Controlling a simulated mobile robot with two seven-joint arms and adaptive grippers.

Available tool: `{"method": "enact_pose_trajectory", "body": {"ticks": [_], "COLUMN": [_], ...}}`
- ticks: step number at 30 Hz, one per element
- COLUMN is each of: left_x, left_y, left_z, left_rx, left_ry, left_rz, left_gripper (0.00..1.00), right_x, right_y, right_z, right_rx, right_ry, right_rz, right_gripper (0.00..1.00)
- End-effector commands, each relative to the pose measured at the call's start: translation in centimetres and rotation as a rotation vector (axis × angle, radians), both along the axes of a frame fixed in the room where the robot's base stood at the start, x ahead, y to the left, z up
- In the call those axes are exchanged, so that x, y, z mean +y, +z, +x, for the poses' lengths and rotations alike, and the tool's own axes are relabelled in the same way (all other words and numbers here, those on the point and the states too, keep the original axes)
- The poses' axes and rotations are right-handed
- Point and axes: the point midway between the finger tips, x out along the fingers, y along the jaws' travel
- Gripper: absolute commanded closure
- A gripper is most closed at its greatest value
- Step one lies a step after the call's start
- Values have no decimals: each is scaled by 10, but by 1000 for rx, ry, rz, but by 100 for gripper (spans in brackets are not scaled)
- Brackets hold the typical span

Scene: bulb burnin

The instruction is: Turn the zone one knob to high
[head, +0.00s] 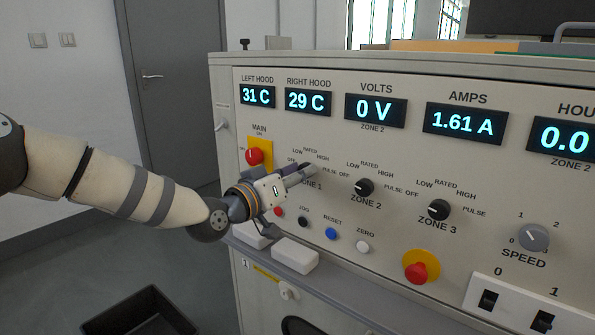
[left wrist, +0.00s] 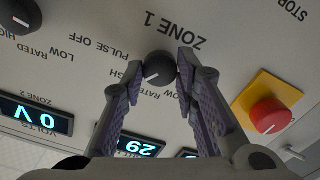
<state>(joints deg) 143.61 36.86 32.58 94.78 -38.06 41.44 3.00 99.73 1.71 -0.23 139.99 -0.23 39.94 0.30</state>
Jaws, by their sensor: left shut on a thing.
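The zone one knob (left wrist: 160,68) is round and black with a white pointer line. It sits between the fingers of my left gripper (left wrist: 159,78), which is shut on it. In the left wrist view, which shows the panel upside down, the pointer slants to the lower left, towards the side of the HIGH label. The fingers partly cover the labels, so I cannot tell the exact setting. In the head view my left gripper (head: 303,175) reaches the panel at the ZONE 1 label and hides the knob. My right gripper is out of view.
The zone 2 knob (head: 364,187) and zone 3 knob (head: 438,209) stand to the right. The red main switch (head: 254,156) is left of the gripper. Small buttons, such as the blue reset (head: 331,233), lie below. A red mushroom button (head: 417,272) is lower right.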

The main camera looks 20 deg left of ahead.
Motion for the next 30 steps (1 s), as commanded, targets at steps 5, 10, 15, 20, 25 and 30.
{"method": "enact_pose_trajectory", "body": {"ticks": [5,10,15,20,25,30], "left_x": [0,0,0,0,0,0], "left_y": [1,0,0,0,0,0], "left_z": [0,0,0,0,0,0], "left_rx": [-14,-17,-18,-17,-17,-17], "left_ry": [1,2,2,2,1,0], "left_rz": [32,44,45,44,44,43], "left_gripper": [100,100,100,70,52,52], "right_x": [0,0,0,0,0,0], "right_y": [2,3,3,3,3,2], "right_z": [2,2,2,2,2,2], "right_rx": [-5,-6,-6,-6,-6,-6], "right_ry": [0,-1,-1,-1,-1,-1], "right_rz": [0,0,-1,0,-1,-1], "right_gripper": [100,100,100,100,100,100]}}
